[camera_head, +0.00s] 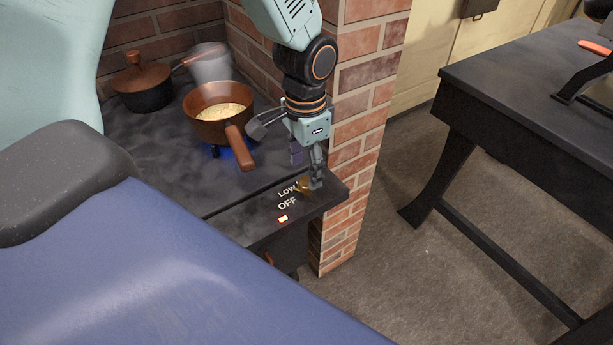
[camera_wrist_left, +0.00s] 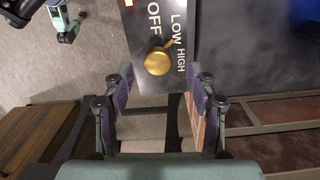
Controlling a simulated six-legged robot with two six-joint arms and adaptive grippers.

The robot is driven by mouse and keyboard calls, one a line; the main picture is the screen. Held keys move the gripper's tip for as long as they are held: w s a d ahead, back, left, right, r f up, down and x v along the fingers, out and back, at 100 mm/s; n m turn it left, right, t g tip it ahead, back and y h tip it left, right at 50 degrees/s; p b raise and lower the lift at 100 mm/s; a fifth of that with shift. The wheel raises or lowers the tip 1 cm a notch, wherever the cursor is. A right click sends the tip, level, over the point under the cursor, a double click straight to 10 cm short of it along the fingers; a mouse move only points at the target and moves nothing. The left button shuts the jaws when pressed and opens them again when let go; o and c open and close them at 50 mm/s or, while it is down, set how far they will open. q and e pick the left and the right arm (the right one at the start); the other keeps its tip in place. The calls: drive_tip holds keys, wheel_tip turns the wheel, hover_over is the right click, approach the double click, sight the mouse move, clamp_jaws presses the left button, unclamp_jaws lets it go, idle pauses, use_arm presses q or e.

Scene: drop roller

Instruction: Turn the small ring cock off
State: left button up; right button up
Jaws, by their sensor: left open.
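The small brass ring cock (camera_head: 303,187) sits on the dark stove's front ledge, beside the painted words LOW and OFF. In the left wrist view the brass cock (camera_wrist_left: 157,63) has its short lever pointing towards LOW, away from OFF. My left gripper (camera_head: 306,168) reaches down from above to the cock, partly covering it in the head view. In the wrist view its open fingers (camera_wrist_left: 163,90) stand either side of the line to the cock, with nothing held between them. Contact with the cock cannot be told.
A copper pan (camera_head: 207,128) stands over a blue flame (camera_head: 214,151), its handle towards the ledge. A lidded dark pot (camera_head: 144,95) and a grey pot (camera_head: 210,65) stand behind. A brick pillar (camera_head: 355,130) rises close beside my gripper. A lit indicator (camera_head: 283,218) shows near OFF.

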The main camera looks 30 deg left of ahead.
sight(308, 177)
use_arm(q)
drive_tip(key=shift+f, duration=0.95)
drive_tip(key=shift+d+f+b, duration=0.15)
drive_tip(key=shift+f+b, duration=0.2)
drive_tip(key=shift+s+d+f, duration=0.1)
drive_tip(key=shift+d+f, duration=0.1)
drive_tip(key=shift+a+f, duration=0.15)
drive_tip(key=shift+a, duration=0.1)
drive_tip(key=shift+d, duration=0.15)
drive_tip(key=c, duration=1.1)
drive_tip(key=shift+r+n+p, duration=0.2)
drive_tip(key=shift+n+p, duration=0.2)
drive_tip(key=shift+p, duration=0.2)
drive_tip(key=shift+c, duration=0.3)
drive_tip(key=n+p, duration=0.4)
drive_tip(key=p, duration=0.1)
drive_tip(key=shift+n+p, duration=0.3)
drive_tip(key=shift+p, duration=0.1)
drive_tip(key=shift+f+n+p, duration=0.1)
drive_tip(key=shift+n+p, duration=1.95)
drive_tip(key=shift+n, duration=0.25)
